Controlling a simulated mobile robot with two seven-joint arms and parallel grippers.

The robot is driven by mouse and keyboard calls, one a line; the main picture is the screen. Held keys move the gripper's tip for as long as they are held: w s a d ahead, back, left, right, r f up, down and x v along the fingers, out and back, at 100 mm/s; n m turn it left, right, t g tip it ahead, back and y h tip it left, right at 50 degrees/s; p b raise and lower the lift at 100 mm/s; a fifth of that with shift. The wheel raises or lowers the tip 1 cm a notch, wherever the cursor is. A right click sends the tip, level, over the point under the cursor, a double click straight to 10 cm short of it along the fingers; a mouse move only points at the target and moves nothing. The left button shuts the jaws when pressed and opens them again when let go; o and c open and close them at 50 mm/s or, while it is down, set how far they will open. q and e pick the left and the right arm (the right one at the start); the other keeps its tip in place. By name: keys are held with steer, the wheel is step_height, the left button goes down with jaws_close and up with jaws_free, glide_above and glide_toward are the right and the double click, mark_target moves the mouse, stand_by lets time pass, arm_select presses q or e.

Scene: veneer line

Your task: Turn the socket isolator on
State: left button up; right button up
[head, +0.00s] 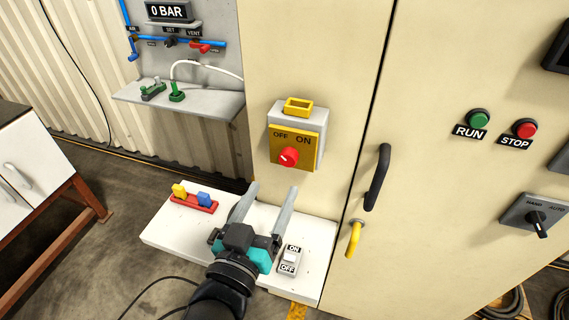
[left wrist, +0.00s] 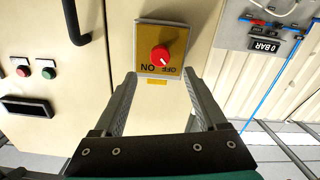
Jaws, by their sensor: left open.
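A red rotary knob (head: 289,157) sits on a yellow plate (head: 308,157) marked OFF at left and ON at right, on a grey box on the cream cabinet. A small white mark shows on the knob's left side; its exact setting is hard to tell. A small white rocker switch (head: 290,257), labelled ON above and OFF below, is on the white shelf. My left gripper (head: 272,188) is open and empty, its fingers pointing up below the knob and apart from it. In the left wrist view, the knob (left wrist: 161,55) appears beyond and between the fingertips. My right gripper is not in view.
A yellow loop (head: 298,104) tops the knob's box. A black door handle (head: 377,178) and yellow lever (head: 353,239) stand to the right. A red tray (head: 205,207) with yellow and blue pieces lies on the white shelf (head: 165,231), left of my gripper.

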mark_target(287, 161)
arm_select(q)
steer(key=shift+b+x, duration=0.45)
steer(key=shift+x, duration=3.55)
steer(key=shift+c, duration=0.3)
jaws_close()
